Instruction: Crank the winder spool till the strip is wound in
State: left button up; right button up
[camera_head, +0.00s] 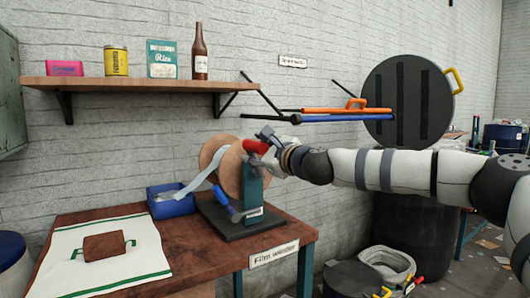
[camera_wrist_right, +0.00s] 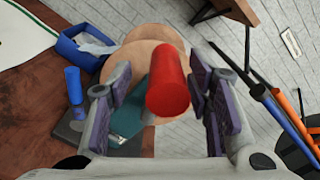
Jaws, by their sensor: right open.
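The winder spool (camera_head: 232,172), a tan disc, stands on a teal post (camera_head: 252,186) above a dark base (camera_head: 243,223). A pale strip (camera_head: 201,177) runs from it down to the blue bin (camera_head: 172,207). The red crank knob (camera_head: 256,147) is at the upper right of the spool. My right gripper (camera_head: 264,151) is open at the knob. In the right wrist view, the knob (camera_wrist_right: 168,82) shows between the two spread fingers, with gaps on both sides. The fingers partly hide the spool (camera_wrist_right: 147,52) there. My left gripper is out of view.
A blue-handled part (camera_head: 223,197) sits at the base's front left. A shelf (camera_head: 140,84) with several goods hangs above. Orange and blue bars (camera_head: 345,117) stick out behind my right arm.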

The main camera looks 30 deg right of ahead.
jog(key=s, duration=1.1)
jog(key=shift+d, duration=0.4)
